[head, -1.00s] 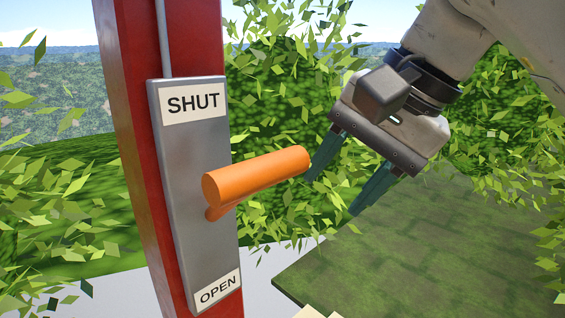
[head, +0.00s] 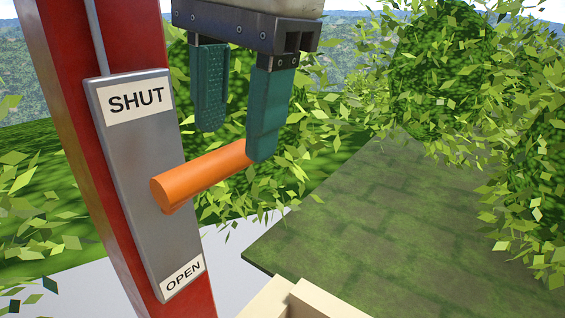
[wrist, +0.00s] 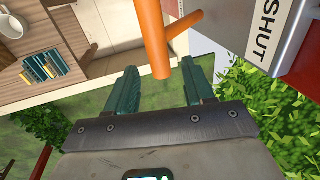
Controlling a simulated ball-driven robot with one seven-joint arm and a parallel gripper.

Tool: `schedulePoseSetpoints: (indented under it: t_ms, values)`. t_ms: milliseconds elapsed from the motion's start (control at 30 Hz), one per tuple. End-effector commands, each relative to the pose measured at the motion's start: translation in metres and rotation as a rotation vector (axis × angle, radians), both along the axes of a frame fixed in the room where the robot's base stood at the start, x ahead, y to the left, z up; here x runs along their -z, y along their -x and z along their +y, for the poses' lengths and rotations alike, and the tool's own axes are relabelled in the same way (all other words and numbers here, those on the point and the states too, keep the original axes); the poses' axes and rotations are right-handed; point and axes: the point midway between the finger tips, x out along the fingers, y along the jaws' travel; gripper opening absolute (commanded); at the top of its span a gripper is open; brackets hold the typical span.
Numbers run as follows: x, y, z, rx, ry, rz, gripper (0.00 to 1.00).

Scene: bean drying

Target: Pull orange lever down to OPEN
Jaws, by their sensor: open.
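The orange lever (head: 205,174) sticks out from a grey plate (head: 143,185), about midway between the SHUT label (head: 136,102) at the top and the OPEN label (head: 183,275) at the bottom. My gripper (head: 236,145) is open, with teal fingers pointing down, just above the lever's outer part. The nearer finger overlaps the lever's free end in the head view; I cannot tell if they touch. In the wrist view the lever (wrist: 152,40) reaches into the space between the two fingertips (wrist: 160,75), with nothing gripped.
The plate is mounted on a red post (head: 75,130). A green paved surface (head: 370,225) lies at the right, with leafy hedges around it. The wrist view shows a wooden counter (wrist: 35,35) with a rack of teal-and-yellow items (wrist: 45,68) and a white bowl (wrist: 10,22).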

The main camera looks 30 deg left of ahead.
Motion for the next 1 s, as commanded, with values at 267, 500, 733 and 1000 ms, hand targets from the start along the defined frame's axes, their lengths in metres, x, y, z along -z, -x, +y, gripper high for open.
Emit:
schedulePoseSetpoints:
  t_ms: [267,500,733,1000]
  values:
    - [0.045,-0.001,0.009,0.0,0.001,0.0,0.53]
    - [0.062,-0.001,0.012,-0.001,-0.001,0.0,0.53]
    - [0.063,-0.001,0.012,-0.001,-0.002,0.0,0.53]
    - [0.063,-0.001,0.012,-0.001,-0.002,0.0,0.32]
